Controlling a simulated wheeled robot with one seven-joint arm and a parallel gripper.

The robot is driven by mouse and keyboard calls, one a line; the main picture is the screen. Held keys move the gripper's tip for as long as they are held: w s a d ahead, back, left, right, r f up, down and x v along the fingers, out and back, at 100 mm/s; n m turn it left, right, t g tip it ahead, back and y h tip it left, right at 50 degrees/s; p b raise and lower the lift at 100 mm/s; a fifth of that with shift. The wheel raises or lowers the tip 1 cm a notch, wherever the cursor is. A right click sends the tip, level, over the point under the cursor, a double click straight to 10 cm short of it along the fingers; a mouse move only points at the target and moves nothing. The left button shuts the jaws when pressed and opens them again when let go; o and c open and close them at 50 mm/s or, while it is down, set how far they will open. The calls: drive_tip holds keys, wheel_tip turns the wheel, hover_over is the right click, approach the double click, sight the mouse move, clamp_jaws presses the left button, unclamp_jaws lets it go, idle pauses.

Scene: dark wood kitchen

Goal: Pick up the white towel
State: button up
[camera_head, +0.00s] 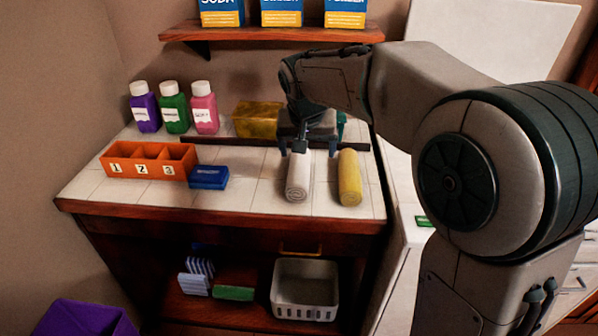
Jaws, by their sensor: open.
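The white towel (299,180) is a rolled cylinder lying on the tiled counter, its spiral end facing the front edge. A yellow rolled towel (349,179) lies just to its right. My gripper (306,151) points down over the far part of the white towel, with its fingers apart. One finger shows on the left side of the towel and one on the right. I cannot tell whether the fingers touch it. The gripper hides the towel's far end.
An orange numbered bin (150,160) and a blue box (208,177) stand to the left. Purple, green and pink bottles (204,108) and a yellow box (258,120) stand behind. A shelf (270,33) hangs above. A white basket (304,290) sits below the counter.

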sight(299, 166)
drive_tip(key=w+a, duration=0.1)
drive_tip(key=w+a+f, duration=0.1)
drive_tip(key=shift+w+a, duration=0.15)
drive_tip(key=shift+a, duration=0.2)
drive_tip(key=shift+w+a+f, duration=0.2)
drive_tip(key=shift+w, duration=0.05)
drive_tip(key=x, duration=0.7)
drive_tip(key=shift+w+f+b, duration=0.3)
drive_tip(key=shift+f+b, duration=0.05)
drive_tip(key=shift+b, duration=0.05)
drive_tip(key=shift+w+d+x, duration=0.15)
drive_tip(key=shift+w+x, duration=0.05)
drive_tip(key=shift+x, duration=1.15)
drive_tip(key=shift+w+d+x, duration=0.15)
drive_tip(key=shift+d+x, duration=0.05)
drive_tip(key=shift+x, duration=1.15)
drive_tip(key=shift+r, duration=0.25)
drive_tip(key=c, duration=1.2)
drive_tip(key=shift+o, duration=0.2)
